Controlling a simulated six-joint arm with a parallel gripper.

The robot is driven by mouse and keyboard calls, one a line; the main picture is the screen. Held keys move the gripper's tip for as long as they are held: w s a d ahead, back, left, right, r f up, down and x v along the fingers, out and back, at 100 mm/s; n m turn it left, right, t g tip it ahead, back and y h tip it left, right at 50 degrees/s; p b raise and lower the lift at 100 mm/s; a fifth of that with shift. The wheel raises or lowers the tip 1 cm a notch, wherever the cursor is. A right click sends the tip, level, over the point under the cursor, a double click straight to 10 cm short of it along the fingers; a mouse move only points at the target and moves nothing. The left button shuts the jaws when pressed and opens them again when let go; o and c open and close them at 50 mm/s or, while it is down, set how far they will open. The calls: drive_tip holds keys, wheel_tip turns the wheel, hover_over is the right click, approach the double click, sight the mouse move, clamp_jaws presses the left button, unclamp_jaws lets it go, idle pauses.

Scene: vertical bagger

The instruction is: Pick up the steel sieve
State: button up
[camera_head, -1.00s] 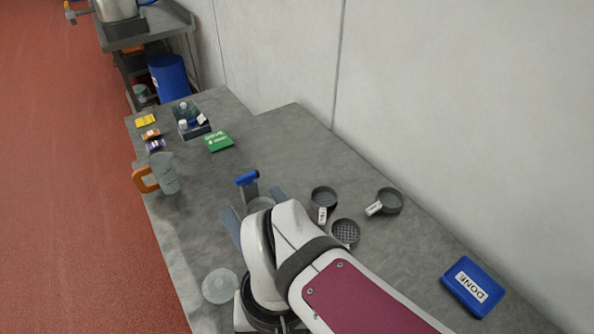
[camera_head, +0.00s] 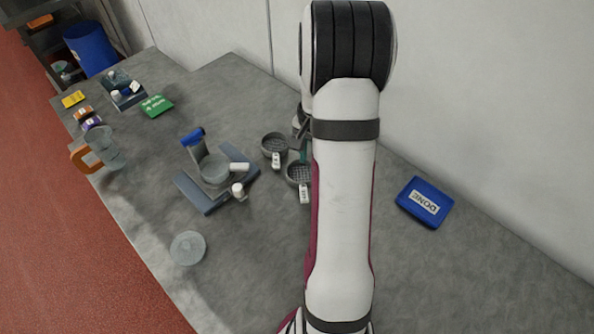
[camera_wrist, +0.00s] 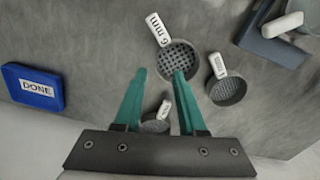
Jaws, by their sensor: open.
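Three grey round sieves with white label handles lie on the table. One with a "6 mm" label and a coarse mesh (camera_wrist: 180,60) is in the upper middle of the wrist view. Another sieve (camera_wrist: 228,91) lies to its right, and a smaller-looking one (camera_wrist: 155,125) shows between my fingers. In the head view two sieves show, one behind (camera_head: 275,144) and one nearer (camera_head: 298,174); my arm hides the third. My gripper (camera_wrist: 160,74) is open and empty, with green fingers. Its right finger overlaps the 6 mm sieve's lower edge in the picture; contact cannot be told.
A blue "DONE" box (camera_head: 425,203) lies right of my arm. A stand with a blue handle (camera_head: 193,137) and grey base is left of the sieves. A wall bounds the back.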

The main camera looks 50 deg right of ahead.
sight(298, 174)
drive_tip(key=f, duration=0.7)
drive_tip(key=shift+s+d+f, duration=0.1)
drive_tip(key=shift+s+f, duration=0.1)
clamp_jaws()
idle(1.0)
